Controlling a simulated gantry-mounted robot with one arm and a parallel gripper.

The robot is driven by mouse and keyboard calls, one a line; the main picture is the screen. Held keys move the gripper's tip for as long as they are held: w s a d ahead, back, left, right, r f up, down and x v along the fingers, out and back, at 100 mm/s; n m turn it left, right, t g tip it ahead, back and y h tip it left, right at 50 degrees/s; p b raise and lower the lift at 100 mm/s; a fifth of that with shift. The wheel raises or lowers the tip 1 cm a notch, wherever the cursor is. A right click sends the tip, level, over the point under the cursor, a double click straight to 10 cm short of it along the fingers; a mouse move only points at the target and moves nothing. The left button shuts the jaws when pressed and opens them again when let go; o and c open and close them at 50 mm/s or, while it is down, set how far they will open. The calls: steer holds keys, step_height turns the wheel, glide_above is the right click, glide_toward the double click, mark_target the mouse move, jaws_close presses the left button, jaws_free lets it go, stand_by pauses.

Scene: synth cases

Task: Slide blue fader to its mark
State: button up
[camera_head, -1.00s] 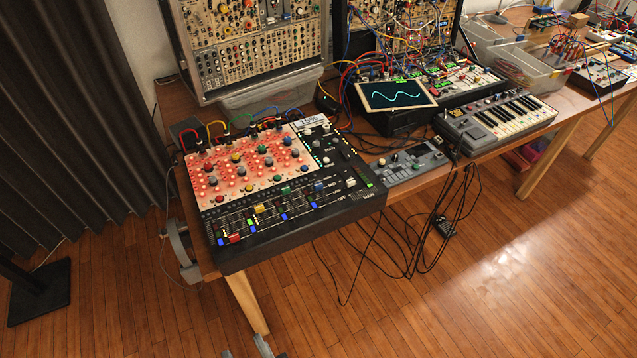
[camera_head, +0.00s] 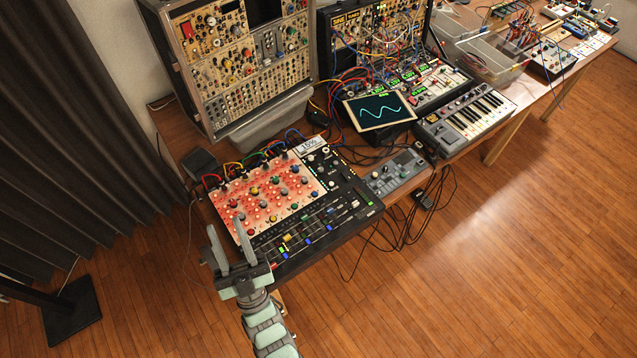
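The mixer console (camera_head: 372,209) lies on the near end of the wooden table, with a row of coloured faders along its front. The blue fader (camera_head: 331,211) sits in the right part of the row, between a green one and a white one. Small blue squares (camera_head: 308,241) lie along the front of the slots; which one is the blue fader's mark is too small to tell. My gripper (camera_head: 225,228) shows at the mixer's left front corner, fingers apart and empty. It is well left of the blue fader and partly covers the mixer's left edge.
Patch cables (camera_head: 240,163) arch over the mixer's back edge. A small grey device (camera_head: 397,172) sits close to its right, with a tilted screen (camera_head: 380,110) and a keyboard (camera_head: 465,120) beyond. Black cables hang off the table's front edge. Floor in front is clear.

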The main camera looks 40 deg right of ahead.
steer(key=w+d+f+n+g+y+p, duration=0.15)
steer(key=w+d+f+g, duration=0.35)
steer(key=w, duration=0.6)
steer(key=w+d+f+n+g+y, duration=0.1)
steer(key=w+d+n+g, duration=0.2)
steer(key=w+d, duration=0.55)
steer(key=w+d+f+n+g+y+p, duration=0.1)
steer(key=w+d+f+n+g, duration=0.15)
steer(key=w, duration=1.05)
steer(key=n+g+y, duration=0.6)
steer(key=n+g, duration=0.8)
steer(key=g, duration=0.3)
glide_above(330, 210)
step_height(330, 210, down, 8)
steer(key=f, duration=0.1)
steer(key=shift+h, duration=0.25)
step_height(330, 210, down, 9)
steer(key=shift+a+r+b, duration=0.1)
steer(key=shift+r+b, duration=0.05)
steer(key=shift+b, duration=0.5)
steer(key=shift+f, duration=0.75)
steer(key=shift+c, duration=0.3)
